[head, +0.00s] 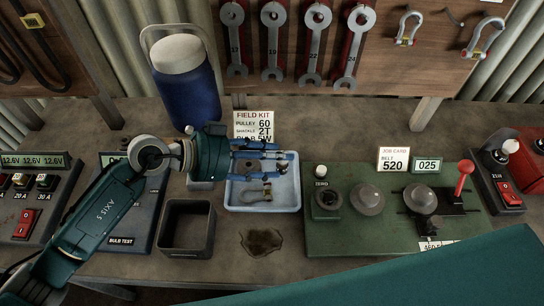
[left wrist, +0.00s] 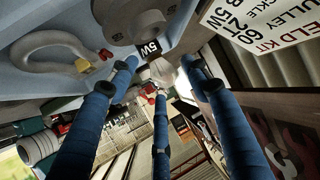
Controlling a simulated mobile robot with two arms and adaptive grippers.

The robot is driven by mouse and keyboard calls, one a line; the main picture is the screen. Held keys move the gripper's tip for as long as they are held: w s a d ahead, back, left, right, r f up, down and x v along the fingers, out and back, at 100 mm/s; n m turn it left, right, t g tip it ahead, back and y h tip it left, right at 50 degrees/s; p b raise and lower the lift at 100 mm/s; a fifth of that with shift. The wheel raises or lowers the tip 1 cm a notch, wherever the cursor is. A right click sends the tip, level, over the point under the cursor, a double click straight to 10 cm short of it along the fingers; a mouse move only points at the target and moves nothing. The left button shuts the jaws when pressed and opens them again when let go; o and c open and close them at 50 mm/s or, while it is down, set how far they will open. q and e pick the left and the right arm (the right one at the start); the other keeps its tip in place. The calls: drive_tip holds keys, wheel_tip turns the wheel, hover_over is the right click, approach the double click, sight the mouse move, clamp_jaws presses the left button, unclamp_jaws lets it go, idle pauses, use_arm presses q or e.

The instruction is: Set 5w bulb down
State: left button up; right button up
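The 5W bulb, with its black "5W" tag (left wrist: 150,48), shows just past my fingertips in the left wrist view. In the head view it is mostly hidden by the fingers. My left gripper (head: 268,155) reaches in from the left over the pale blue tray (head: 262,205). Its three blue fingers (left wrist: 158,72) are spread around the bulb, with gaps visible beside it; I see no clear grip on it. A metal shackle (head: 256,193) lies in the tray and also shows in the left wrist view (left wrist: 45,52). My right gripper is not seen.
The field kit card (head: 253,125) stands behind the tray. A dark open bin (head: 187,228) is in front left of it, beside an oily stain (head: 261,241). A blue jug (head: 185,85) stands behind. A green test panel (head: 340,232) is to the right.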

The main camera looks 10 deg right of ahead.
use_arm(q)
drive_tip(key=shift+r, duration=0.1)
drive_tip(key=shift+a+r, duration=0.15)
drive_tip(key=shift+a, duration=0.1)
drive_tip(key=b+v, duration=0.2)
drive_tip(key=v, duration=0.9)
drive_tip(key=shift+a+r, duration=0.15)
drive_tip(key=shift+r, duration=0.05)
drive_tip(key=shift+s, duration=0.1)
